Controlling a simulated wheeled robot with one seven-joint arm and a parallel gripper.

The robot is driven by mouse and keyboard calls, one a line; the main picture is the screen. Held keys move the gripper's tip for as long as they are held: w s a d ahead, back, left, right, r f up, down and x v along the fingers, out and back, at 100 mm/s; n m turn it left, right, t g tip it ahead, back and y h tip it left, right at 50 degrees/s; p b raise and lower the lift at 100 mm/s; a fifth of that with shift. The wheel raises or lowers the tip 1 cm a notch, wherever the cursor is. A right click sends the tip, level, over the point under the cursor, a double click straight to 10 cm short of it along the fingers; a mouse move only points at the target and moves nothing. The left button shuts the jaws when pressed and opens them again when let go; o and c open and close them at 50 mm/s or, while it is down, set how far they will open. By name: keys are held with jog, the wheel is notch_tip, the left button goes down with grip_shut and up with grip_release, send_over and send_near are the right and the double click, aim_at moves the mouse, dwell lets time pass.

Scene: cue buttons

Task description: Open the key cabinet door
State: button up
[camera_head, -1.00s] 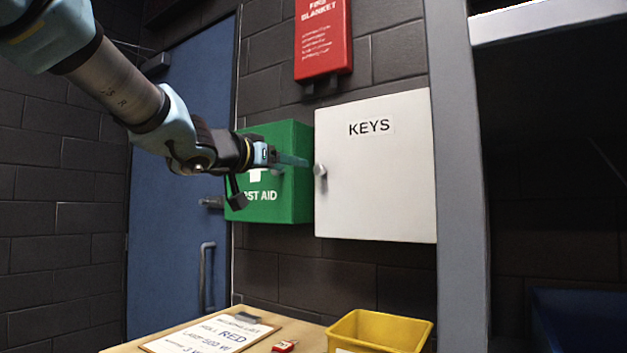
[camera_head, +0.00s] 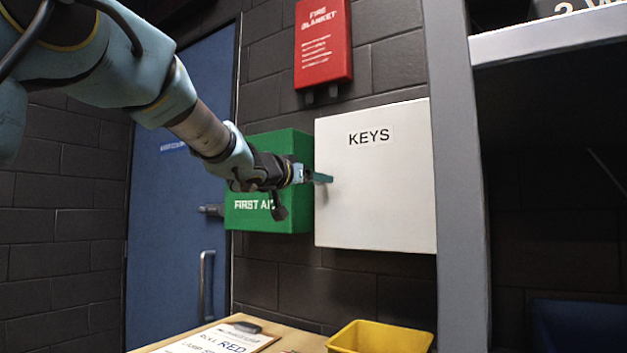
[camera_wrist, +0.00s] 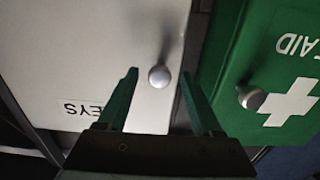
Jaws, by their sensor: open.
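The white key cabinet (camera_head: 375,195), labelled KEYS, hangs on the brick wall with its door shut. It also shows upside down in the wrist view (camera_wrist: 60,60). Its round silver knob (camera_wrist: 160,76) lies just beyond and between my open fingertips in the wrist view. In the head view the knob is hidden behind my gripper (camera_head: 322,178), which is at the door's left edge. My gripper (camera_wrist: 158,85) is open, its two green fingers apart with nothing held. I cannot tell whether the fingers touch the door.
A green first aid box (camera_head: 270,215) hangs directly left of the cabinet, with its own knob (camera_wrist: 251,97). A red fire blanket case (camera_head: 323,45) is above. A grey post (camera_head: 455,180) stands close on the right. Below are a yellow bin (camera_head: 380,338) and a clipboard (camera_head: 225,340).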

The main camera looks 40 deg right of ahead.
grip_shut()
dwell(0.4)
dwell(0.9)
